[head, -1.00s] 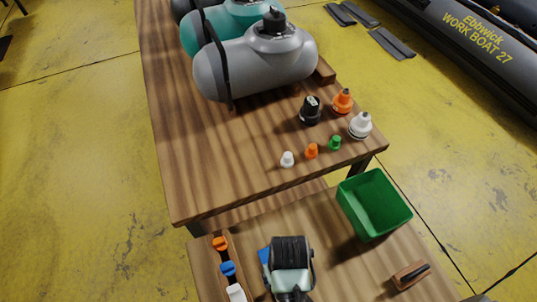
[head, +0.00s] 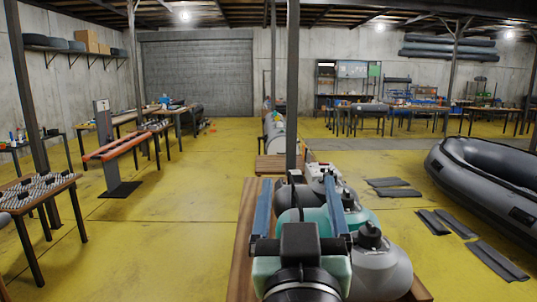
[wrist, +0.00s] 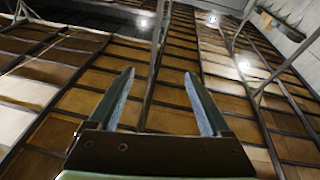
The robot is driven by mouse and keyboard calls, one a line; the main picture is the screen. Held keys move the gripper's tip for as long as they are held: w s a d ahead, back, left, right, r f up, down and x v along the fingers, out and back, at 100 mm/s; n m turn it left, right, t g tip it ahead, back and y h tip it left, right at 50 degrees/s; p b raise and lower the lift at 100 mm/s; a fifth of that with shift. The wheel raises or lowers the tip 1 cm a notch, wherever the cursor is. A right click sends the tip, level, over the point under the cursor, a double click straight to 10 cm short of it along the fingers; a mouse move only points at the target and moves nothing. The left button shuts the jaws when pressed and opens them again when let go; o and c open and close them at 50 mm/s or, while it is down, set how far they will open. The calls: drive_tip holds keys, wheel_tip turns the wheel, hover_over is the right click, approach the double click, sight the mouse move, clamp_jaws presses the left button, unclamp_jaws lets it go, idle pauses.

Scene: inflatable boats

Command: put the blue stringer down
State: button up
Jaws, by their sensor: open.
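My gripper (head: 297,182) is at the lower middle of the head view, raised in front of the tanks, its two long blue-grey fingers apart. In the wrist view my gripper (wrist: 158,73) points up at the roof, with nothing between the fingers. I cannot make out the blue stringer in either current view. The lower shelf and green bin seen earlier are out of view.
Grey (head: 383,268) and teal (head: 360,217) tanks stand on the wooden bench (head: 240,250) around my gripper. A grey inflatable boat (head: 480,175) and dark flat strips (head: 495,262) lie to the right. Yellow floor (head: 160,240) is open to the left.

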drive_tip(key=s+a+r+t, duration=0.1)
drive_tip(key=s+r+t, duration=0.2)
drive_tip(key=s+r, duration=0.2)
drive_tip(key=s+a+r+t+y, duration=0.1)
drive_tip(key=s+a+r+t, duration=0.1)
drive_tip(key=s+r, duration=0.4)
wheel_tip(320, 180, up, 5)
drive_tip(key=shift+s+a+f+t, duration=0.1)
drive_tip(key=shift+s+a+t, duration=0.2)
drive_tip(key=shift+t, duration=0.3)
